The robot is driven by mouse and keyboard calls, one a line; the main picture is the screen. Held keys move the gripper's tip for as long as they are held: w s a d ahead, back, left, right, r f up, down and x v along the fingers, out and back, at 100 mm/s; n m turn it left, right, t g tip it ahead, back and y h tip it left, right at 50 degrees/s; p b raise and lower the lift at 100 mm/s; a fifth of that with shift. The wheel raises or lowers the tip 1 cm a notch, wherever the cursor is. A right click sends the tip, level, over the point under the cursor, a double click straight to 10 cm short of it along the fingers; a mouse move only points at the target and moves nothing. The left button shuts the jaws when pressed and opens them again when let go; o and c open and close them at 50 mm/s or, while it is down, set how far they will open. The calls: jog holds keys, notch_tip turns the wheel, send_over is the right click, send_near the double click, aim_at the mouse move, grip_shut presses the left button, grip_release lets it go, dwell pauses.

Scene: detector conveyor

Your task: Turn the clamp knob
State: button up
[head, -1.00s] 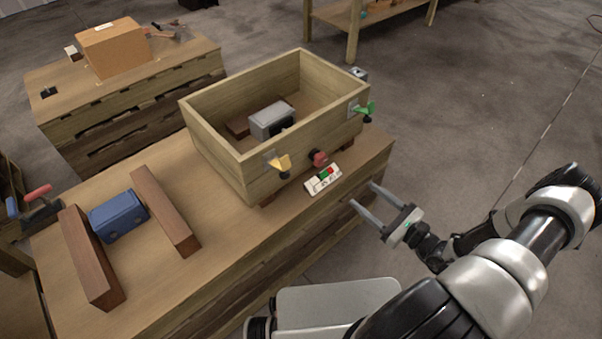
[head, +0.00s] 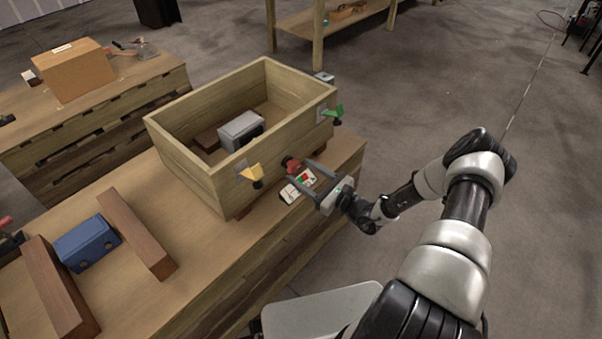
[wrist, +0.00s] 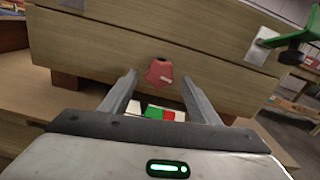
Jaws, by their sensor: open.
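The clamp knob is a red lobed knob (head: 291,164) low on the front wall of a wooden box (head: 200,165). In the wrist view the fingers (wrist: 160,80) stand to either side of the knob, and I see no contact.
A panel with green and red buttons (head: 298,186) lies just below my gripper. Yellow (head: 250,174) and green (head: 333,112) clamps flank the knob on the wall. A grey block (head: 240,130) sits inside the box. A blue block (head: 87,243) stands between wooden bars on the left.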

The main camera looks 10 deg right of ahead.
jog(key=shift+w+a, duration=0.35)
jog(key=shift+w, duration=0.15)
jog(key=c, duration=1.1)
jog(key=shift+o, duration=0.2)
jog(key=shift+m, duration=0.4)
jog(key=shift+s+m, duration=0.1)
jog(key=shift+m, duration=2.4)
